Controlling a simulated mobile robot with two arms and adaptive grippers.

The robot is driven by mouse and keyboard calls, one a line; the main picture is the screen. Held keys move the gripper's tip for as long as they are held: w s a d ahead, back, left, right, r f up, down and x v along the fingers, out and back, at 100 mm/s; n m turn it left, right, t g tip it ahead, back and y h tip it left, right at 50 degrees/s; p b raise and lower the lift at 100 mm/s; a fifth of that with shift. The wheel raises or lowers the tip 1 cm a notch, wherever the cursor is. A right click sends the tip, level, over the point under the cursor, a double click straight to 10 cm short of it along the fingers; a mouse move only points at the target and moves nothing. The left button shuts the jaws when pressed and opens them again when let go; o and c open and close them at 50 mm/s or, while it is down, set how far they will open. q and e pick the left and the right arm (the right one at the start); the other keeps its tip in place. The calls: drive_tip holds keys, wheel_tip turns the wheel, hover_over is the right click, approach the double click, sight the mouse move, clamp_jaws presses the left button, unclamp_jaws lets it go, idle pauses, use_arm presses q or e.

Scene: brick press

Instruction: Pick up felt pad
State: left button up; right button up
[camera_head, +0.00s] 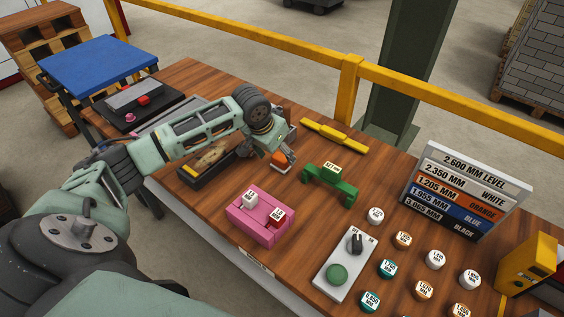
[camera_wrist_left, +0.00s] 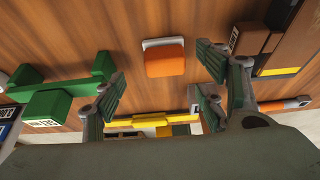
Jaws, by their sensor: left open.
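A small orange block with a pale grey edge (camera_wrist_left: 164,60) lies on the wooden table in the left wrist view; it looks like the felt pad, though nothing labels it. In the head view the orange piece (camera_head: 280,156) shows just under my left gripper (camera_head: 277,150), partly covered by it. In the left wrist view my left gripper (camera_wrist_left: 162,82) is open and empty, with one finger to each side of the orange block. The fingers appear apart from it; the exact height gap is hard to tell. My right gripper is not in view.
A green bridge-shaped block (camera_head: 330,182) stands close right of the gripper. A yellow bar (camera_head: 333,135) lies behind it. A dark tray (camera_head: 207,171) is at left, a pink block (camera_head: 257,222) in front. A switch box (camera_head: 345,265) and several round labelled pieces stand at right.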

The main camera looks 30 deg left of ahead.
sight(279, 158)
use_arm(q)
drive_tip(key=shift+a+f, duration=0.15)
drive_tip(key=shift+f, duration=0.2)
drive_tip(key=x, duration=0.2)
drive_tip(key=p+x, duration=0.1)
drive_tip(key=x, duration=0.1)
drive_tip(key=shift+w+a+f, duration=0.2)
drive_tip(key=shift+s, duration=0.1)
drive_tip(key=shift+c, duration=1.1)
drive_tip(key=c, duration=1)
drive_tip(key=shift+r, duration=0.1)
wheel_tip(279, 158, up, 10)
drive_tip(key=shift+b, duration=0.85)
